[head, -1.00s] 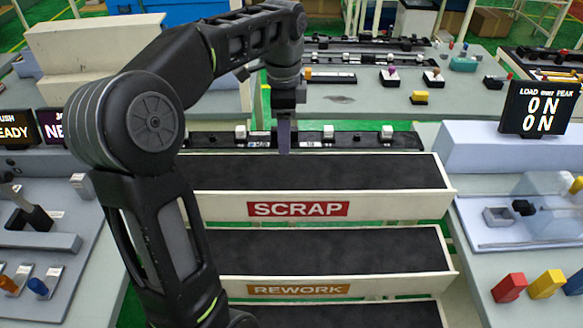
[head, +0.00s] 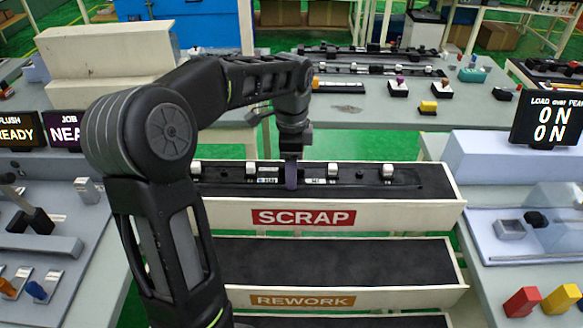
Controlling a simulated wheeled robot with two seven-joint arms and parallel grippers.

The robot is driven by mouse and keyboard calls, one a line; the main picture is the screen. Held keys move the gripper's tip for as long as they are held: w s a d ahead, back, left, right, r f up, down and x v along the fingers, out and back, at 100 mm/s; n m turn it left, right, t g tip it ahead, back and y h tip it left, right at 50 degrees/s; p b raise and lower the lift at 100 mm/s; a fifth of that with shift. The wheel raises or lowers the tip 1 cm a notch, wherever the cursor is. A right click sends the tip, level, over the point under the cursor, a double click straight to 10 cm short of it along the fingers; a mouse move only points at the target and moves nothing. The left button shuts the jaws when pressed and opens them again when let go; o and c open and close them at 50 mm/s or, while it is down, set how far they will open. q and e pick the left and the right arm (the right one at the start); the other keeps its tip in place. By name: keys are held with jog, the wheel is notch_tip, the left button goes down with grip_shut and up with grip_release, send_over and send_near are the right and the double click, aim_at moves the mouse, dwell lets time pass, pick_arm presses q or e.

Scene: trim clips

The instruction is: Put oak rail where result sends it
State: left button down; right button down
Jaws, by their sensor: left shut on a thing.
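My left gripper (head: 291,178) is shut on a long dark rail (head: 345,174) that carries several white clips and small pale labels. The labels are too small to read. The rail lies lengthwise within the outline of the SCRAP bin (head: 400,212), near its far wall; I cannot tell whether it touches the bin floor. The REWORK bin (head: 400,296) stands nearer, with its visible floor empty. A display (head: 546,120) at the right reads LOAD over PEAK, ON, ON. My right gripper is not in view.
Part of a third bin (head: 390,321) shows at the bottom edge. A grey bench with fixtures (head: 510,229) and red and yellow blocks (head: 522,302) stands right. Two signs (head: 20,131) stand left, partly hidden by my arm. A far table (head: 365,108) holds more rails.

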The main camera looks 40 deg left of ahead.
pick_arm(q)
jog(key=shift+f, duration=0.15)
jog(key=c, duration=0.5)
grip_release()
